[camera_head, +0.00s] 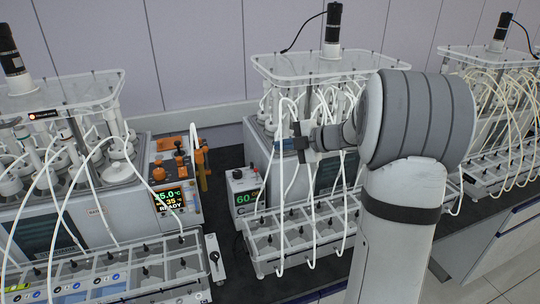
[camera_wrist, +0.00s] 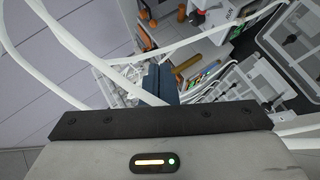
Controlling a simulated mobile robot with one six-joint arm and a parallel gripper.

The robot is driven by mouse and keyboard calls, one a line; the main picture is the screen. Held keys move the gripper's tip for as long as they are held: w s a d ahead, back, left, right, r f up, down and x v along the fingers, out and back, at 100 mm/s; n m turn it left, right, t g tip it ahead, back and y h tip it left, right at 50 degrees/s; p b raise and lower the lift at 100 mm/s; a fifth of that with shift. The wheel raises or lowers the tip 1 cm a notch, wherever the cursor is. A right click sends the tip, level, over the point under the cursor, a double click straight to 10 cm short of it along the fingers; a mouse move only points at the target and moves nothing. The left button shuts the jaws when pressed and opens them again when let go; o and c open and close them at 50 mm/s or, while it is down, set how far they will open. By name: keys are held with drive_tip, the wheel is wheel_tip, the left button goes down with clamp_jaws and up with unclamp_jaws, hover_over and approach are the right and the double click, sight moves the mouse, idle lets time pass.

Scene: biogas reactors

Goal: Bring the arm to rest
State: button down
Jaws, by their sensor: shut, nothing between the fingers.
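My gripper (camera_head: 284,144) is in front of the middle reactor unit, at the height of its vessels, with its fingers pointing left. In the wrist view its dark blue fingers (camera_wrist: 158,82) are together with nothing between them. My large grey and white arm stands across the right of the head view and hides part of the middle unit. White tubes (camera_wrist: 85,55) pass close to the fingers in the wrist view. Whether any tube touches the gripper I cannot tell.
The middle reactor unit (camera_head: 330,66) has a clear top plate and a black motor. A left unit (camera_head: 70,92) has a display reading READY. A small box (camera_head: 244,192) shows green 60. A compartmented rack (camera_head: 290,228) with looping tubes stands in front. Another unit (camera_head: 500,60) stands right.

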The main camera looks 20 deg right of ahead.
drive_tip(key=shift+s+d+r, duration=0.3)
drive_tip(key=shift+d+r, duration=0.2)
drive_tip(key=shift+r, duration=0.05)
wheel_tip(320, 180, up, 6)
drive_tip(key=w+m+t+h, duration=0.1)
drive_tip(key=m+t+h, duration=0.3)
drive_tip(key=m+h, duration=0.15)
drive_tip(key=s+d+m+h, duration=0.2)
drive_tip(key=s+m+h, duration=0.45)
drive_tip(key=m, duration=0.25)
drive_tip(key=s+a+f+m+g+y, duration=0.1)
drive_tip(key=s+a+f+m+g, duration=0.2)
drive_tip(key=s, duration=0.5)
drive_tip(key=s+a+f+m+g, duration=0.2)
drive_tip(key=s+a+f+g, duration=0.1)
drive_tip(key=s, duration=0.6)
drive_tip(key=s+a+f+m+g+y, duration=0.1)
drive_tip(key=s+a+f+m+g, duration=0.2)
drive_tip(key=s, duration=0.6)
wheel_tip(320, 180, down, 3)
drive_tip(key=shift+s+a+r+m+g+y+b, duration=0.15)
drive_tip(key=shift+s+a+m+g+y+b, duration=0.15)
drive_tip(key=shift+a+m+g+b, duration=0.25)
